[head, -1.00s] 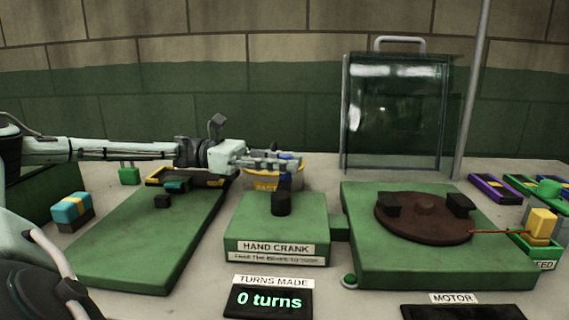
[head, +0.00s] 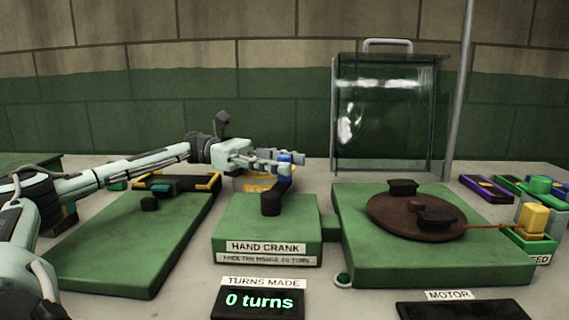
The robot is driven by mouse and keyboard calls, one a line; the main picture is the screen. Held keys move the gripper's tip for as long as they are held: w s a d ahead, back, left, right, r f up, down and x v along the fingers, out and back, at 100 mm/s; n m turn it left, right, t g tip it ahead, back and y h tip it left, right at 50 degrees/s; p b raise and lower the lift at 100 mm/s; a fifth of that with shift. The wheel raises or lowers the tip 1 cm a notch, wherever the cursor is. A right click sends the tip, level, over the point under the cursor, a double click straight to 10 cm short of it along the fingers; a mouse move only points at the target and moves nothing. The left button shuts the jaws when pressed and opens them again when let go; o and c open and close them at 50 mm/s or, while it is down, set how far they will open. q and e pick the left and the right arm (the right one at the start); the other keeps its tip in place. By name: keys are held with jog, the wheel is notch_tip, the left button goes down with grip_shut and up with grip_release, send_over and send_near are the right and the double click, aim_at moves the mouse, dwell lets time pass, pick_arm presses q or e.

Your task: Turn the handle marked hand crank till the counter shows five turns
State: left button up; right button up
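The hand crank is a green box (head: 266,228) labelled HAND CRANK, with a dark crank arm (head: 271,202) on top and a blue knob (head: 286,159) at the arm's far end. My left gripper (head: 283,161) reaches in from the left with its fingers around the blue knob, which they partly hide. The crank arm points to the back and slightly right. The counter (head: 258,303) below the TURNS MADE label reads "0 turns". My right gripper is not in view.
A green base (head: 430,258) with a brown turntable (head: 386,210) bearing two dark blocks stands right of the crank. A glass guard (head: 385,115) stands behind it. A green board (head: 130,245) lies left. A yellow bowl (head: 250,183) sits behind the crank.

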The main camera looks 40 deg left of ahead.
pick_arm(q)
jog(key=shift+a, duration=0.1)
jog(key=v, duration=1.1)
jog(key=shift+s+a, duration=0.2)
jog(key=shift+a, duration=0.2)
jog(key=shift+c, duration=0.2)
